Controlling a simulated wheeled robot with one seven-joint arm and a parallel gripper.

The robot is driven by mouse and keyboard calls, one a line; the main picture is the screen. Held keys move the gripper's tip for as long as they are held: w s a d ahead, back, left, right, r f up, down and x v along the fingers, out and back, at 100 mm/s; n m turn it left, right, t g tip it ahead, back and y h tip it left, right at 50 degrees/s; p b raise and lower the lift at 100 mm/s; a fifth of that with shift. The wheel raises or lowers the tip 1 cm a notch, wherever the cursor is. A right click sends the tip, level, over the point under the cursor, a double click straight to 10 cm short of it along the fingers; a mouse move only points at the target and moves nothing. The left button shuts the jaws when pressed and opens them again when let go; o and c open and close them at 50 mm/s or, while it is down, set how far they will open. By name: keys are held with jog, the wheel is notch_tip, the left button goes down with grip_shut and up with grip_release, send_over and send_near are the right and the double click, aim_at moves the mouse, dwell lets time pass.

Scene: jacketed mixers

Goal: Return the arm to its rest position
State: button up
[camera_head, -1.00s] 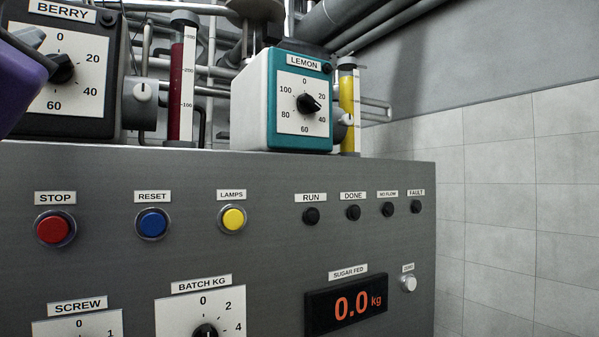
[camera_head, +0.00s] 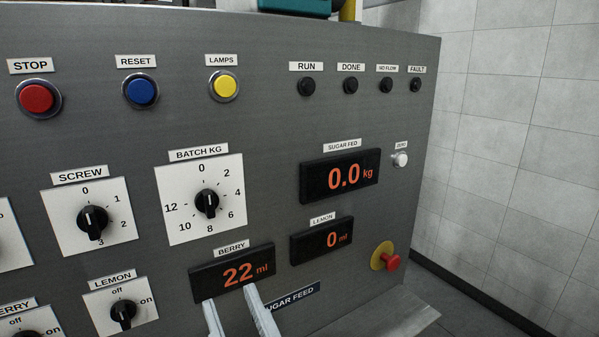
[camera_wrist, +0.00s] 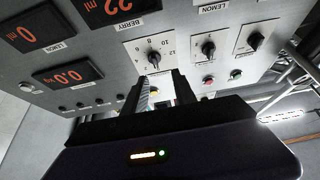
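My gripper (camera_head: 231,296) shows at the bottom of the head view as two pale fingers standing apart, with nothing seen between them. The fingertips appear just below the BERRY display (camera_head: 232,272), in front of the grey control panel (camera_head: 270,110). In the wrist view, which shows the panel upside down, my gripper (camera_wrist: 160,85) has dark fingers apart with the BATCH KG dial (camera_wrist: 150,52) beyond them. I cannot tell how far the fingertips are from the panel. The rest of my arm is out of the head view.
The panel carries a SCREW dial (camera_head: 92,222), a red STOP button (camera_head: 37,98) and a red knob (camera_head: 391,263) at its lower right. BERRY reads 22 ml, LEMON (camera_head: 322,240) 0 ml, SUGAR FED (camera_head: 341,177) 0.0 kg. Floor shows free right of the panel, before a tiled wall (camera_head: 500,150).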

jog(key=s+d+f+m+g+h, duration=0.5)
jog(key=s+d+f+h, duration=0.7)
jog(key=s+d+f, duration=1.3)
jog(key=shift+s+d+f+m, duration=0.2)
jog(key=shift+s+d+m, duration=0.5)
jog(key=shift+s+d, duration=0.15)
